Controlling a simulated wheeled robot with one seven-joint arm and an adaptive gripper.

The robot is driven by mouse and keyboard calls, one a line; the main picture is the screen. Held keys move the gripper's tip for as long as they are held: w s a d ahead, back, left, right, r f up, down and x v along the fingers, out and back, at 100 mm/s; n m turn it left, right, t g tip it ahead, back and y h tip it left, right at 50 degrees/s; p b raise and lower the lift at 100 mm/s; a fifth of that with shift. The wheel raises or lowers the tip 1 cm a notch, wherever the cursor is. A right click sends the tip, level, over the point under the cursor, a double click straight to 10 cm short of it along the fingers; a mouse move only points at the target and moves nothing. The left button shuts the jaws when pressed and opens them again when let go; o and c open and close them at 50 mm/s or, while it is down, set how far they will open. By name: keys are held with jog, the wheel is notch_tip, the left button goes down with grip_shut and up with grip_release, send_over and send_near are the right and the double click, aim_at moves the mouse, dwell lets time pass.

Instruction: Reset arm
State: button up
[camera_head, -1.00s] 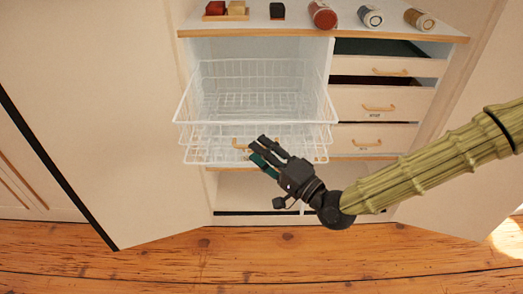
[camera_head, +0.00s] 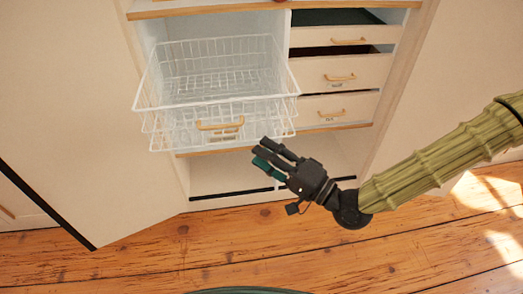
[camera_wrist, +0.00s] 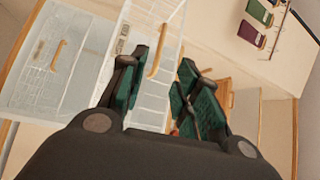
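My gripper (camera_head: 268,154) is black with green finger pads, at the end of my arm. In the head view it appears at the lower right of the white wire baskets (camera_head: 215,98), right of and below a wooden handle (camera_head: 220,126). In the wrist view my gripper (camera_wrist: 160,92) has its fingers spread apart with nothing held between them. A wooden handle (camera_wrist: 162,52) shows beyond the gap, clear of the pads. The wire baskets stick out from the cabinet.
Drawers with wooden handles stand right of the baskets, the middle one (camera_head: 343,74) among them. Wide open cabinet doors flank them, left (camera_head: 75,110) and right (camera_head: 410,120). The wooden floor (camera_head: 330,252) in front is clear.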

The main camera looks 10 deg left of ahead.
dwell(0.4)
jog(key=s+d+f+g+h, duration=0.1)
jog(key=s+d+f+h, duration=0.15)
jog(key=f, duration=0.55)
jog(key=s+d+f+g+h, duration=0.1)
jog(key=f+h, duration=0.2)
jog(key=f, duration=0.5)
jog(key=s+d+f+g+h, duration=0.1)
jog(key=s+d+f+h, duration=0.1)
jog(key=f, duration=0.6)
jog(key=s+d+f+n+g+h, duration=0.1)
jog(key=s+d+f+g+h, duration=0.25)
jog(key=s+d+f, duration=0.55)
jog(key=s+d+f+n+g+h, duration=0.2)
jog(key=s+d+f+h, duration=0.5)
jog(key=d, duration=0.5)
notch_tip(320, 180, up, 19)
jog(key=s+d+p, duration=0.1)
jog(key=d+p, duration=0.1)
jog(key=p, duration=1.8)
jog(key=shift+d+r+p, duration=0.15)
jog(key=shift+d+p, duration=0.15)
jog(key=shift+p, duration=0.05)
